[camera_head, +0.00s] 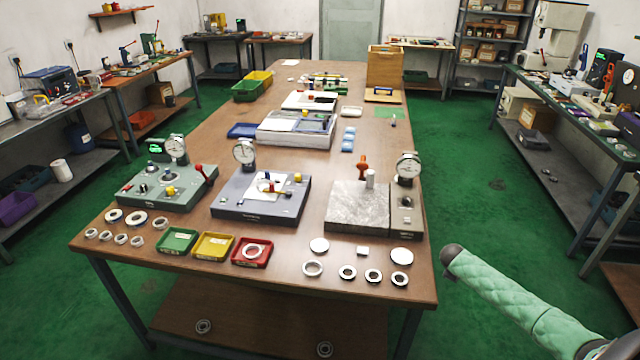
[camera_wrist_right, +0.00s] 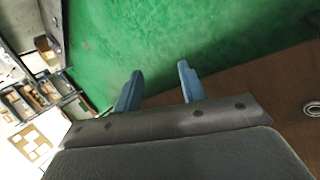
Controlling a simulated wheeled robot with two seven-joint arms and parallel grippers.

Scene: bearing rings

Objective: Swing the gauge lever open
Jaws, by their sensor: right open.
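Three dial-gauge stations stand on the wooden table. The left, grey-green station (camera_head: 150,195) has a dial gauge (camera_head: 176,148) and a red-knobbed lever (camera_head: 201,170) tilted up at its right side. The right station, a grey stone plate (camera_head: 350,208), has a dial gauge (camera_head: 408,168) and an upright orange-red handle (camera_head: 363,165). Which lever is the gauge lever is unclear. My right gripper (camera_wrist_right: 160,70) is open and empty, away from the stations. My left gripper is out of view.
Green (camera_head: 178,242), yellow (camera_head: 213,246) and red (camera_head: 252,252) trays line the table's front, with several bearing rings beside them. My green-sleeved right arm lies beyond the table's right edge. A wooden box (camera_head: 384,70) stands farther back.

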